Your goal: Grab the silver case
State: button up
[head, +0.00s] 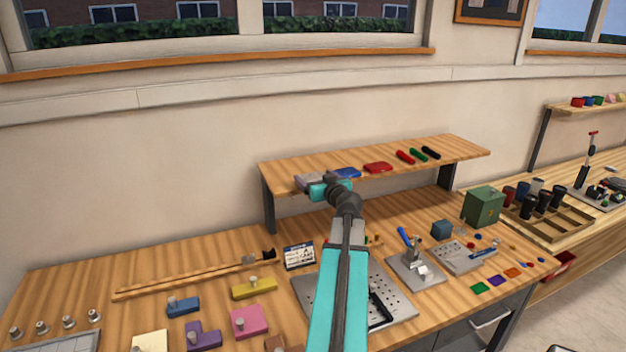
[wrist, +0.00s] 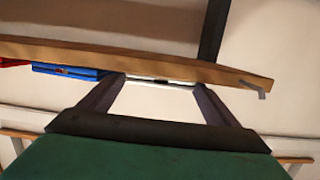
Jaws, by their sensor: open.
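The silver case (wrist: 148,80) shows in the wrist view as a thin pale strip at the edge of the wooden shelf (wrist: 225,75). It lies between the two fingertips of my gripper (wrist: 159,83), with a finger on each side; contact cannot be told. My gripper is open. In the head view my gripper (head: 312,183) is at the left end of the raised shelf (head: 440,151), and the silver case cannot be clearly told apart from it there. A blue case (head: 347,173) lies just right of my gripper; it also shows in the wrist view (wrist: 68,72).
A red case (head: 377,167) and several red, green and black items lie further right on the shelf. The workbench (head: 60,290) below holds coloured blocks, metal plates and a green box (head: 483,205). The wall is close behind the shelf.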

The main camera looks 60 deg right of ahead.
aim_at(315, 178)
jog(key=c, duration=0.9)
jog(key=shift+o, duration=0.2)
jog(key=shift+r, duration=0.15)
jog(key=shift+r+b, duration=0.85)
jog(key=shift+r, duration=0.65)
jog(key=b+v, duration=0.5)
jog(key=v, duration=0.6)
jog(key=shift+f, duration=0.3)
jog(key=shift+s+a+b, duration=0.15)
jog(key=shift+a+b, duration=0.05)
jog(key=shift+b, duration=0.4)
jog(key=shift+b+v, duration=2.35)
jog(key=shift+b, duration=1.6)
